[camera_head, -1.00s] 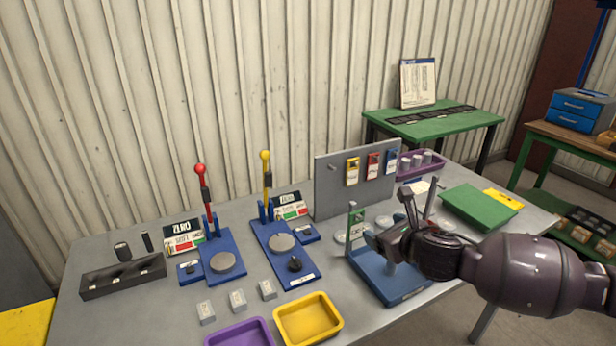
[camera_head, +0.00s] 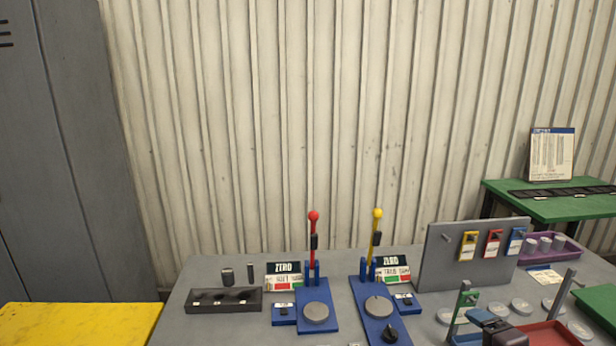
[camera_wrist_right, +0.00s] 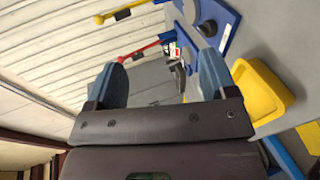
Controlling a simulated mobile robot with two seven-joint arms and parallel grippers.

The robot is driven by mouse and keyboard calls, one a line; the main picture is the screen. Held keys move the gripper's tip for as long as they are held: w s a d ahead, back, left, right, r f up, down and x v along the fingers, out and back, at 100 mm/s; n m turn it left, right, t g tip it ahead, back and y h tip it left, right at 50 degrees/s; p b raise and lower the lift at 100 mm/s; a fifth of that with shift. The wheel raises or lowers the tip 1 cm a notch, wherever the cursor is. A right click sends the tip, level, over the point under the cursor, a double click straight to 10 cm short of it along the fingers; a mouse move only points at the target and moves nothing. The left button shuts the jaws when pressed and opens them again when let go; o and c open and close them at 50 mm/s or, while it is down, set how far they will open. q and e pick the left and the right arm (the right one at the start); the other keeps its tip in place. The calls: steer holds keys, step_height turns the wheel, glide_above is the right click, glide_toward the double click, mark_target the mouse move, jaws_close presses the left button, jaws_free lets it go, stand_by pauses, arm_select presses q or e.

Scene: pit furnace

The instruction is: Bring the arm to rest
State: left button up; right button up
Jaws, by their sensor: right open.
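My right gripper (camera_wrist_right: 160,78) shows in the right wrist view with its two blue-grey fingers wide apart and nothing between them. In the head view the end of my right arm (camera_head: 502,334) shows only in part at the bottom edge, in front of the stand with a green upright (camera_head: 462,304). How far it is above the table cannot be told. My left gripper is not in view.
The wrist view shows a yellow tray (camera_wrist_right: 262,92) beside the right finger. A yellow surface (camera_head: 75,325) stands left.

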steer(key=s+a+f+m, duration=0.1)
steer(key=s+f+m, duration=0.1)
steer(key=f+m, duration=0.1)
steer(key=s+a+f+m, duration=0.1)
steer(key=s+f+m, duration=0.1)
steer(key=m, duration=0.3)
steer(key=s+a+f+m, duration=0.1)
steer(key=s+f+m, duration=0.2)
steer(key=f+m, duration=0.1)
steer(key=shift+a+f+m, duration=0.15)
steer(key=shift+a+m, duration=0.15)
steer(key=s+a+f+m+g+h, duration=0.1)
steer(key=s+f+m+g+h, duration=0.1)
steer(key=s+f+m, duration=0.5)
steer(key=s+f+h, duration=0.1)
steer(key=s+f, duration=0.2)
steer(key=s, duration=0.3)
steer(key=shift+a, duration=0.3)
steer(key=shift+f, duration=0.1)
